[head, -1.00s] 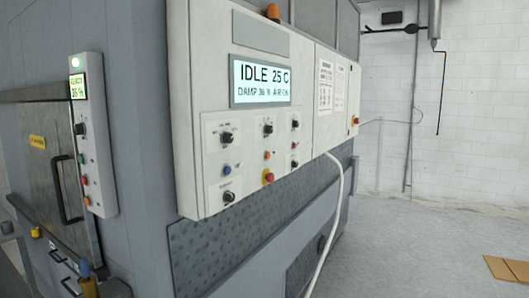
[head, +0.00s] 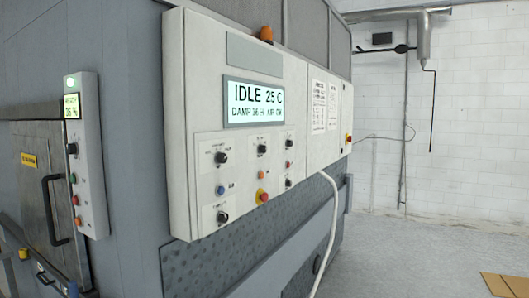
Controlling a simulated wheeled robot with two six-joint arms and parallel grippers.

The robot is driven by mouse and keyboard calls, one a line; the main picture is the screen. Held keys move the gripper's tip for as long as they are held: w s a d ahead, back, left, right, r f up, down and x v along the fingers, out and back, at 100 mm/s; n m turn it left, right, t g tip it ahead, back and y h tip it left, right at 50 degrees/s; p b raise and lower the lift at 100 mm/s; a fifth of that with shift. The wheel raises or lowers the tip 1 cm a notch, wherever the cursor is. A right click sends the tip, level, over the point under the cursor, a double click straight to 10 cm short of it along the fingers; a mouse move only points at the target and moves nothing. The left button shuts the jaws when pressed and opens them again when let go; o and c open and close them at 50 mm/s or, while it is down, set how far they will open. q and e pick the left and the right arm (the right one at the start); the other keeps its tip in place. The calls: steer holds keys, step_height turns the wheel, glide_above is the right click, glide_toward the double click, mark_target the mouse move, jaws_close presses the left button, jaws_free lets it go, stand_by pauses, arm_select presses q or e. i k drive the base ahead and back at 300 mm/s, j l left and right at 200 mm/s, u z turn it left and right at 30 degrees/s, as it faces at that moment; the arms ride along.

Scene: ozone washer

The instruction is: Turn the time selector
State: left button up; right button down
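A light grey control panel (head: 205,95) stands out from the machine's side, with a lit display (head: 253,102) reading IDLE 25 C. Below the display are several black selector knobs, including an upper left knob (head: 221,157), a middle knob (head: 262,149), an upper right knob (head: 289,142) and a lower left knob (head: 222,217). Their labels are too small to read, so I cannot tell which is the time selector. Neither of my grippers shows in the head view.
A narrow side panel (head: 90,150) with coloured buttons and a door with a black handle (head: 53,210) are at left. A white hose (head: 330,235) hangs below the panel. Open floor (head: 420,255) lies right.

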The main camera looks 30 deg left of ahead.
mark_target(261, 149)
steer(key=i+l+u, duration=0.2)
steer(key=u, duration=0.25)
steer(key=i+l+u, duration=0.15)
steer(key=l+u, duration=0.3)
steer(key=i+l+u, duration=0.15)
steer(key=l+u, duration=0.3)
steer(key=i+l, duration=0.15)
steer(key=l, duration=0.2)
steer(key=i+l, duration=0.1)
steer(key=l, duration=0.3)
steer(key=i+l, duration=0.15)
steer(key=l, duration=0.2)
steer(key=i+l, duration=0.1)
steer(key=l, duration=0.25)
steer(key=i+l, duration=0.15)
steer(key=l, duration=0.25)
steer(key=i+l, duration=0.15)
steer(key=l, duration=0.2)
steer(key=i+l, duration=0.1)
steer(key=l, duration=0.25)
steer(key=i+l, duration=0.15)
steer(key=l, duration=0.25)
